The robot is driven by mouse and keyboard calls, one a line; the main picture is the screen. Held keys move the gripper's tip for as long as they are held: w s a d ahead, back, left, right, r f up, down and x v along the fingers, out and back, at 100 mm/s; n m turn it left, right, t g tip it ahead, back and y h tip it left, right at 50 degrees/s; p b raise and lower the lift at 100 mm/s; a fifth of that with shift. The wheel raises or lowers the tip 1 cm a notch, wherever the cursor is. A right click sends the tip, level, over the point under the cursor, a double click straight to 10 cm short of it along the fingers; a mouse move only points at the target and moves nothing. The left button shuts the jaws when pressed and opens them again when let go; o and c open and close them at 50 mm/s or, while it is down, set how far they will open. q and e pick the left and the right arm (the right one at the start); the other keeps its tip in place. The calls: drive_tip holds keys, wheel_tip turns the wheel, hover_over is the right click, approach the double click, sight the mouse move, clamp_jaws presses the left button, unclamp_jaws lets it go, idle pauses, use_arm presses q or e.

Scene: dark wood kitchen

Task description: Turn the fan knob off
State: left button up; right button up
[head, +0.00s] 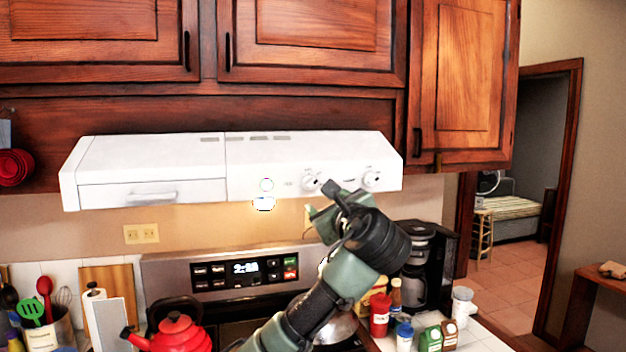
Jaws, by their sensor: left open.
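The white range hood (150,160) hangs under the wooden cabinets, with two round white knobs on its front face. One knob (311,183) is left of centre on the control panel, and the other knob (371,178) is nearer the hood's right end. Which of them is the fan knob I cannot tell. My left gripper (326,199) is open and empty. Its fingertips are just below and right of the left knob in the picture; whether they touch it I cannot tell. My right gripper is not in view.
Below are the stove with its lit display (245,268), a red kettle (172,334) and a metal pot partly hidden by my arm. A black coffee maker (425,265) and several bottles stand to the right. Wooden cabinets (330,25) are close above the hood.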

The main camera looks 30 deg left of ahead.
sight(312, 185)
use_arm(q)
drive_tip(key=shift+y, duration=0.4)
drive_tip(key=w+a+p, duration=0.1)
drive_tip(key=a, duration=0.1)
drive_tip(key=w+a+r+p, duration=0.1)
drive_tip(key=a, duration=0.1)
drive_tip(key=w+a+r+p, duration=0.1)
drive_tip(key=w+a+p, duration=0.1)
drive_tip(key=shift+r, duration=0.2)
drive_tip(key=shift+w+a+f, duration=0.1)
drive_tip(key=shift+w+a, duration=0.1)
clamp_jaws()
